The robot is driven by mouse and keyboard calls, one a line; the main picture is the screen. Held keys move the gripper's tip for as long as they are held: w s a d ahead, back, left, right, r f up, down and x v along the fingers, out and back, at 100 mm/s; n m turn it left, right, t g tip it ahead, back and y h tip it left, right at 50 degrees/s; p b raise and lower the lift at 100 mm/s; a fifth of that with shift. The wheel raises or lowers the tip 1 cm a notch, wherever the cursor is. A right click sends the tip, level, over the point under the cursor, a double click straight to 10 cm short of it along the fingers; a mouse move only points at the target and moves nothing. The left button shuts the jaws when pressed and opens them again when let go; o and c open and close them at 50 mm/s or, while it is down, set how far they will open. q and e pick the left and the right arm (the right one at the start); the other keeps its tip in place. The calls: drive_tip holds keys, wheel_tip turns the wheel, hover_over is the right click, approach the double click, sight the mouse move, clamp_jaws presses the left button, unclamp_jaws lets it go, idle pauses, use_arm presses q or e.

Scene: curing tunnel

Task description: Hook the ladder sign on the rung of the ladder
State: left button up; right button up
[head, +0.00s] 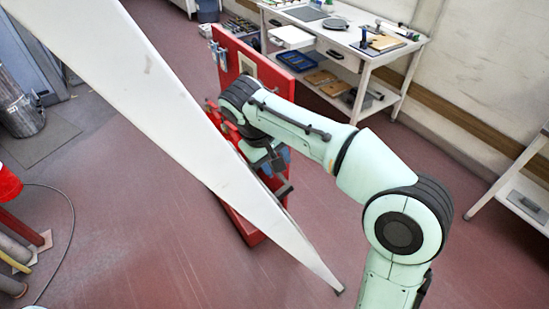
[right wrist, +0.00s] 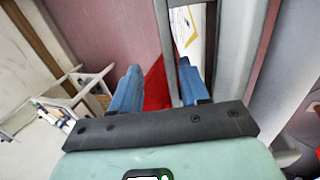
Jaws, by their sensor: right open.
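A pale, slanted beam (head: 170,110), which looks like a ladder rail seen from close up, crosses the head view from top left to a dark foot at bottom centre. Grey rails (right wrist: 235,60) also show in the right wrist view. Between them is part of a white sign with a yellow triangle (right wrist: 190,28); whether it hangs on a rung cannot be told. My right gripper (right wrist: 158,82) is open, its two blue fingers apart, with a red surface beyond. In the head view it is partly hidden beside the beam. My left gripper is not in view.
A red upright board (head: 282,82) with hanging tools stands behind my right arm. A white workbench (head: 352,52) with trays and tools is at the back right. A red object and pipes stand at far left. Open reddish floor (head: 130,240) lies in front.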

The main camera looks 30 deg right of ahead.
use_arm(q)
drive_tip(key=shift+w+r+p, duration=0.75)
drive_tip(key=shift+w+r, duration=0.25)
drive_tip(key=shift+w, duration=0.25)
use_arm(e)
drive_tip(key=v, duration=1.3)
drive_tip(key=shift+r, duration=0.25)
